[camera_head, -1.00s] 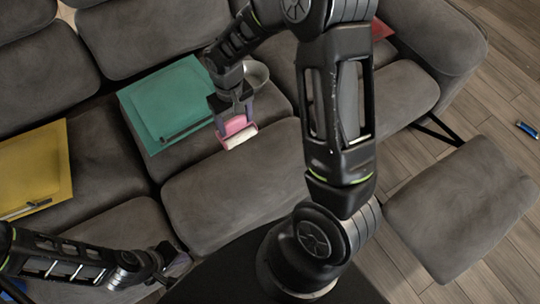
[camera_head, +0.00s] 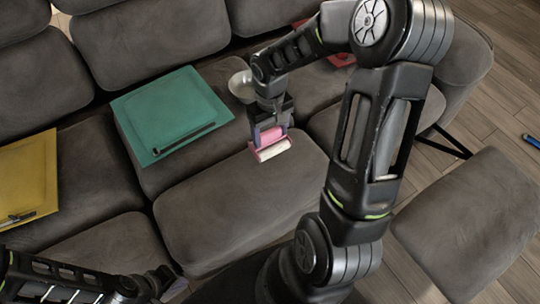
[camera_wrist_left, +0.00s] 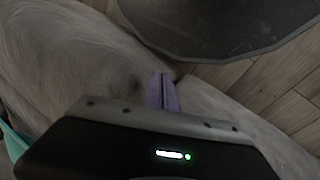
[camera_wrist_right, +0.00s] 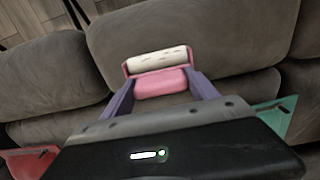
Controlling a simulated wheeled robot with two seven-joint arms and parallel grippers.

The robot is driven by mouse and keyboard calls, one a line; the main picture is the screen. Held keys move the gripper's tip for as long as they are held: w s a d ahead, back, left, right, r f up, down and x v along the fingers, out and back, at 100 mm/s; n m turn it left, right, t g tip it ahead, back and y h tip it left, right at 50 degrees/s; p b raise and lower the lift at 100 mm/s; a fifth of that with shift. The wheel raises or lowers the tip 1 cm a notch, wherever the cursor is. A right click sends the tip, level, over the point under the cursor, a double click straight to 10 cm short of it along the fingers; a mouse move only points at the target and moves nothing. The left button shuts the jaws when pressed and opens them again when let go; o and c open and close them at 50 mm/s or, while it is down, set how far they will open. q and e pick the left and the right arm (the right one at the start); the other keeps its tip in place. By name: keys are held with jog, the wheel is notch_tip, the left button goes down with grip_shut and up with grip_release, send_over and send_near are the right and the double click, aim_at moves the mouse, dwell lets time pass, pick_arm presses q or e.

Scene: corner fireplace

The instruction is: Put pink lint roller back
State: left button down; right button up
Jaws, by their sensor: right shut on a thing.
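The pink lint roller (camera_head: 270,147) with a white roll is in my right gripper (camera_head: 268,130), over the grey sofa seats. In the right wrist view the roller (camera_wrist_right: 158,70) lies between the purple fingers (camera_wrist_right: 162,88), with its white roll at the far side. My right gripper is shut on it. My left gripper (camera_head: 172,278) is low at the left, near the front of the sofa. In the left wrist view its purple fingers (camera_wrist_left: 162,92) are together and nothing shows between them.
A teal board (camera_head: 150,95) with a dark pen lies on the sofa (camera_head: 240,200), and a yellow one (camera_head: 30,175) lies further left. A red item (camera_head: 340,59) is partly hidden behind my right arm. A blue object (camera_head: 531,141) lies on the wooden floor (camera_head: 500,120) at right.

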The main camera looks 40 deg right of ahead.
aim_at(270, 143)
notch_tip(270, 143, down, 4)
jog(key=shift+f+b, duration=0.25)
jog(key=shift+b, duration=0.05)
jog(key=shift+f, duration=0.1)
jog(key=shift+f+b, duration=0.4)
jog(key=shift+f, duration=1.4)
jog(key=shift+f, duration=0.15)
jog(key=o, duration=1.2)
jog(key=shift+r, duration=0.3)
notch_tip(270, 143, up, 12)
jog(key=shift+f+p, duration=0.1)
jog(key=shift+p, duration=1.05)
